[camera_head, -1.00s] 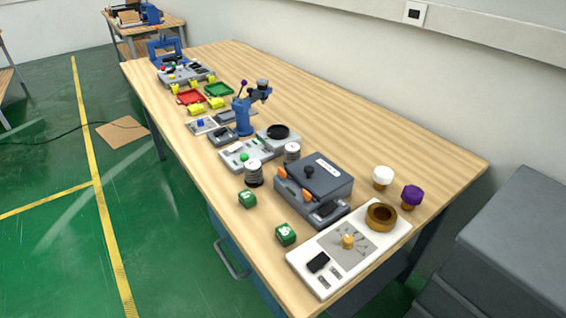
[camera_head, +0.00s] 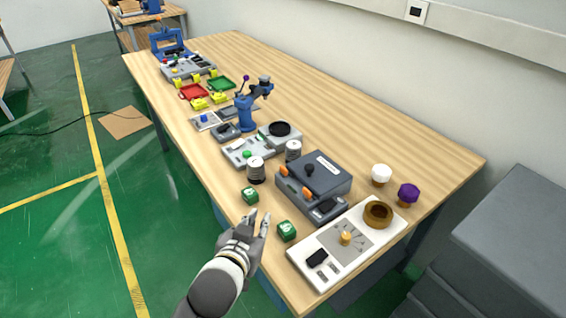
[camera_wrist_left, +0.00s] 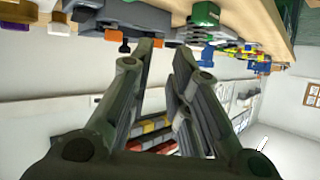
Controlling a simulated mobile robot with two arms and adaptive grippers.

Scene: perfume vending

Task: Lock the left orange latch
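The grey box (camera_head: 318,178) with a black knob on its lid stands on the table. The left orange latch (camera_head: 283,170) and the right orange latch (camera_head: 307,193) are on its front side. In the left wrist view the scene is upside down, with the open left gripper (camera_wrist_left: 163,52) below orange parts at the upper left. Whether the latches are locked is too small to tell. My right gripper is out of view.
A white panel (camera_head: 330,262) with a brown ring lies to the right.

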